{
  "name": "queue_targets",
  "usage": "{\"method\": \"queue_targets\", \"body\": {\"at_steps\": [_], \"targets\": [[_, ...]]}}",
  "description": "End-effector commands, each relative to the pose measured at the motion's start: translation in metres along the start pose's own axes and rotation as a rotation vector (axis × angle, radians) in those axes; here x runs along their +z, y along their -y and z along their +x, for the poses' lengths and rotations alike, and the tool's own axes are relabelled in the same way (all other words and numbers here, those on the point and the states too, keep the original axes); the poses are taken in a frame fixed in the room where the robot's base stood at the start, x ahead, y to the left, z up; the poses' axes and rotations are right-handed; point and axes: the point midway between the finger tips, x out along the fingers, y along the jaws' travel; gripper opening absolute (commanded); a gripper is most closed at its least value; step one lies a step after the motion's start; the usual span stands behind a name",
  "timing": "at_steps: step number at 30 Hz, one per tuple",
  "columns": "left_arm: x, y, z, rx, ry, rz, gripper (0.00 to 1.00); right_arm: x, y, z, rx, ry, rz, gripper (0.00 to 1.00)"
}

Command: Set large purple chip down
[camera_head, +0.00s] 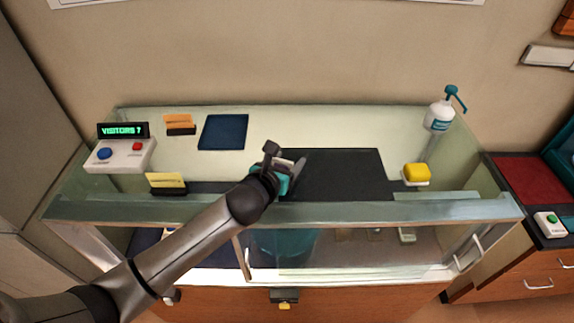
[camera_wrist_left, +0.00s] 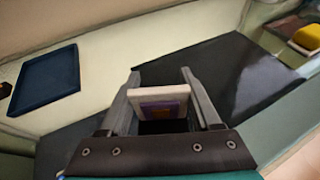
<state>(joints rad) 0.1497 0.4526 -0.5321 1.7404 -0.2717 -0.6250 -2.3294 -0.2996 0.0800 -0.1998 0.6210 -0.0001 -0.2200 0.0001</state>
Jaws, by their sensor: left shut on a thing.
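My left gripper (camera_head: 286,162) reaches over the display counter, its tip beside the left part of a black mat (camera_head: 348,172). In the left wrist view its two fingers (camera_wrist_left: 164,98) are shut on the large purple chip (camera_wrist_left: 165,108). The chip is a square piece with a pale rim and a purple and orange middle, standing on edge between the fingers. In the left wrist view the black mat (camera_wrist_left: 232,72) lies behind and right of the chip. Whether the chip touches the surface below cannot be told. My right gripper is not in view.
A dark blue pad (camera_head: 223,132) lies left of the mat. A visitor counter box (camera_head: 120,154), card holders (camera_head: 180,124) and (camera_head: 167,183), a yellow sponge (camera_head: 417,172) and a pump bottle (camera_head: 438,115) stand around. The glass front edge (camera_head: 330,212) runs below my arm.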

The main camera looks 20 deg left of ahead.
Motion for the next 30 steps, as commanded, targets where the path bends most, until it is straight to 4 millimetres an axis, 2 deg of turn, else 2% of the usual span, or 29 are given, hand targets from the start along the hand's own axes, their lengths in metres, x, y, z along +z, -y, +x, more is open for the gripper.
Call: {"method": "queue_targets", "body": {"at_steps": [3, 14, 15, 23, 30], "targets": [[-0.0097, 0.0004, 0.0040, 0.000, 0.001, 0.000, 0.05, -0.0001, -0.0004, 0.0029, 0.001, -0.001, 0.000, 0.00], [-0.0122, 0.0001, 0.0052, -0.001, 0.001, 0.001, 0.05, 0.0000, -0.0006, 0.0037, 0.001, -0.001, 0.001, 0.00], [-0.0132, 0.0001, 0.0054, -0.001, 0.000, 0.001, 0.66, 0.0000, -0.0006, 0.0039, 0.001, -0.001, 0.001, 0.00], [-0.0124, 0.0001, 0.0051, 0.000, 0.001, 0.000, 0.94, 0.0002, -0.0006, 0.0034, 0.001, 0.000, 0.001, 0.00], [-0.0118, 0.0001, 0.0048, 0.000, 0.001, 0.000, 0.94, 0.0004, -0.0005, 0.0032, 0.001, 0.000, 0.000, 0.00]]}}
